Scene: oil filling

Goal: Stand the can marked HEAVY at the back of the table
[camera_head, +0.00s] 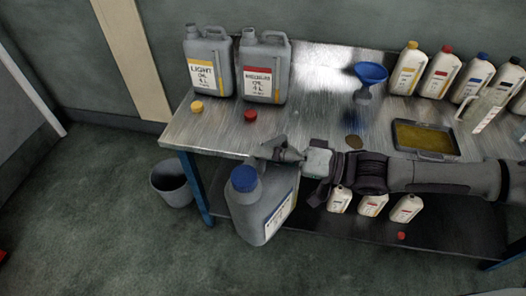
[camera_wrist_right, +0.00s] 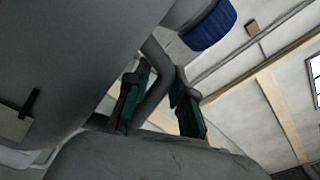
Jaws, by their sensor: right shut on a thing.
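A large grey can (camera_head: 262,215) with a blue cap (camera_head: 243,178) hangs in front of the table's front edge. Its label faces right and is too slanted to read. My right gripper (camera_head: 276,152) is shut on the can's handle. In the right wrist view, the two fingers (camera_wrist_right: 160,100) close around the handle, with the blue cap (camera_wrist_right: 212,25) beyond. On the metal table (camera_head: 225,133), a LIGHT can (camera_head: 207,60) and a MEDIUM can (camera_head: 264,72) stand upright at the back left. My left gripper is not in view.
A yellow cap (camera_head: 197,106) and a red cap (camera_head: 250,115) lie before the standing cans. A blue funnel (camera_head: 371,73), a tray (camera_head: 425,138) and several white bottles (camera_head: 408,70) occupy the right. The back between the MEDIUM can and funnel is clear. A bin (camera_head: 172,184) stands below left.

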